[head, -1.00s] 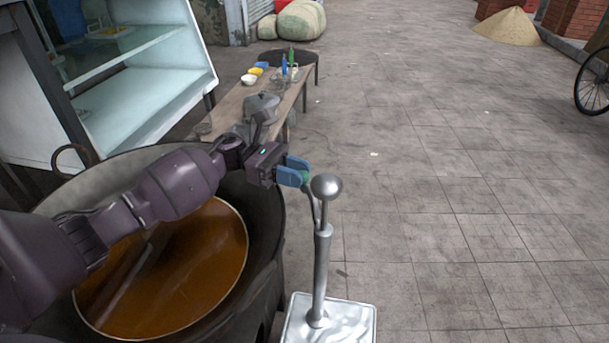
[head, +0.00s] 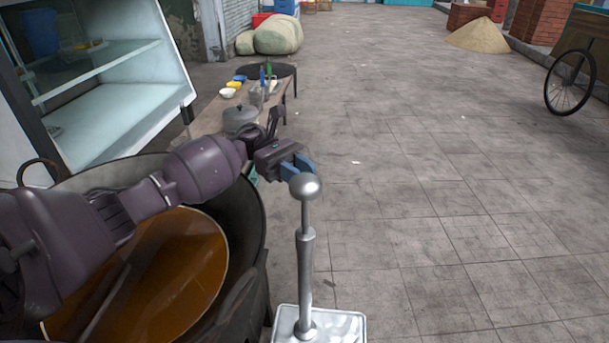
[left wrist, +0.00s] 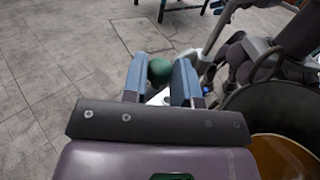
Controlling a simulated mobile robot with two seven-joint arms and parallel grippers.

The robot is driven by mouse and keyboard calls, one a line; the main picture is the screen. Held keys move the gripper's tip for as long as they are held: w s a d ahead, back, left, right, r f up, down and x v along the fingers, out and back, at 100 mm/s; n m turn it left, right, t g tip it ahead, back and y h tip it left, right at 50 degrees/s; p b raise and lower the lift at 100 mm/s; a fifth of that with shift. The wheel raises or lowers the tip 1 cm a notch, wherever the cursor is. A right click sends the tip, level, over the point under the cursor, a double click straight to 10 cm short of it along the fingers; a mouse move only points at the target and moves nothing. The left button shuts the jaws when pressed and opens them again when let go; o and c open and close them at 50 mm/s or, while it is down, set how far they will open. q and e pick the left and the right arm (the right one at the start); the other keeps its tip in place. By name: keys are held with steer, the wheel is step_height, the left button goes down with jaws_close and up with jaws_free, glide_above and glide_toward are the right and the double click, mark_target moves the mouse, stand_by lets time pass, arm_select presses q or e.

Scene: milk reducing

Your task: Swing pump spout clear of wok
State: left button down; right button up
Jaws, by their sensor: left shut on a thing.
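The silver pump (head: 305,262) stands upright to the right of the wok (head: 252,205), with a round ball on top and a pale square base. The wok holds brown liquid. My left gripper (head: 299,166) reaches across the wok's far side, its blue fingers just behind the pump's ball. In the left wrist view a green knob (left wrist: 160,69) sits between the two blue fingers, which are shut on it. The knob is hidden in the head view, and I cannot make out the spout clearly. My right gripper is not in view.
A low table (head: 218,112) beyond the wok carries a lidded pot (head: 238,118), bowls and bottles. A glass cabinet (head: 112,105) stands at the left. The paved floor (head: 430,210) to the right is clear. A sand pile (head: 480,36) and a wheel (head: 570,84) are farther off.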

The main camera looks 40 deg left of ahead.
arm_select(q)
steer(key=shift+w+d+m+g, duration=0.55)
steer(key=shift+m+g, duration=0.15)
steer(key=shift+g, duration=0.4)
steer(key=c, duration=0.9)
jaws_free()
steer(key=shift+a, duration=0.1)
steer(key=a, duration=0.3)
steer(key=w+a, duration=0.1)
steer(key=a, duration=0.3)
steer(key=w+a, duration=0.1)
steer(key=a, duration=0.2)
steer(key=shift+a, duration=0.2)
